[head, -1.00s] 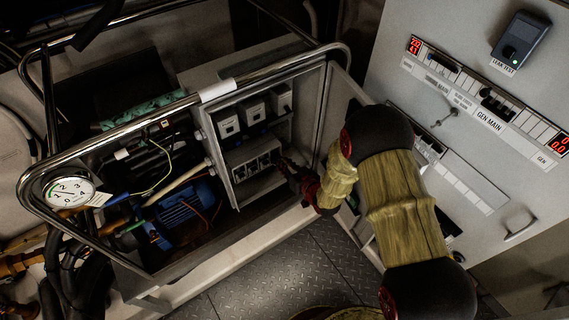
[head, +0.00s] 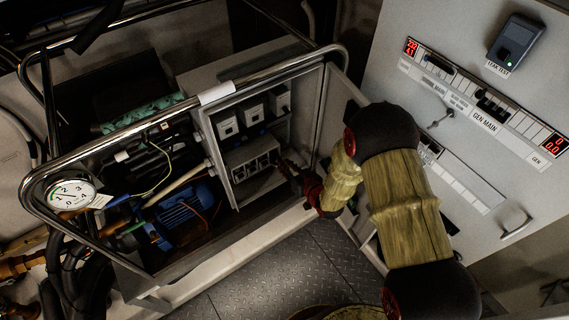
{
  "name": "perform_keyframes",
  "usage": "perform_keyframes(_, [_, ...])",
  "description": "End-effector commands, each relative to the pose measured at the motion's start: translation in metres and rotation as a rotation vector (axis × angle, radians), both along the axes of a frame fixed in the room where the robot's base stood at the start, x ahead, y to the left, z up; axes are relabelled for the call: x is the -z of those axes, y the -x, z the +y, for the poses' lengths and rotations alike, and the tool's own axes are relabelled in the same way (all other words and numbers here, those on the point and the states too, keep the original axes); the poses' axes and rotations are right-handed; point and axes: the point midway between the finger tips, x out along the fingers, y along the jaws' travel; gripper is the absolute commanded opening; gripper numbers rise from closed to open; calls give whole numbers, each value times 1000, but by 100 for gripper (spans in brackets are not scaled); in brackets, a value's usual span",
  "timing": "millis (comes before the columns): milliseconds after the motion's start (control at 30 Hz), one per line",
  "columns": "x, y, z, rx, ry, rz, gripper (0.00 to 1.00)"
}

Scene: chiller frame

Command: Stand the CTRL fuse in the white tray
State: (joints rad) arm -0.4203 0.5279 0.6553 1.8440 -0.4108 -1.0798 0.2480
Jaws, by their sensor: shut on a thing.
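My gripper (head: 290,171) reaches into the open cabinet from the right, close to the right end of a grey block (head: 252,162) with a row of dark openings. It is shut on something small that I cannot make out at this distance. The CTRL fuse cannot be told apart in this view, and no label on the block is readable. I cannot pick out a white tray for certain. The arm and its dark wrist hide part of the cabinet's right side and door.
White-fronted breakers (head: 227,124) sit above the block. The cabinet door (head: 343,110) stands open beside my arm. A metal tube rail (head: 150,112) runs in front of the frame. A blue motor (head: 181,214) lies to the left. The chequered floor (head: 270,265) is clear.

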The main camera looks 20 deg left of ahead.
Motion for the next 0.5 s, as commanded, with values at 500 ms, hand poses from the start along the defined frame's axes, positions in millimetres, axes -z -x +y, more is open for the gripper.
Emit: perform_keyframes(500, [-14, 12, -15, 1, 0, 1, 0])
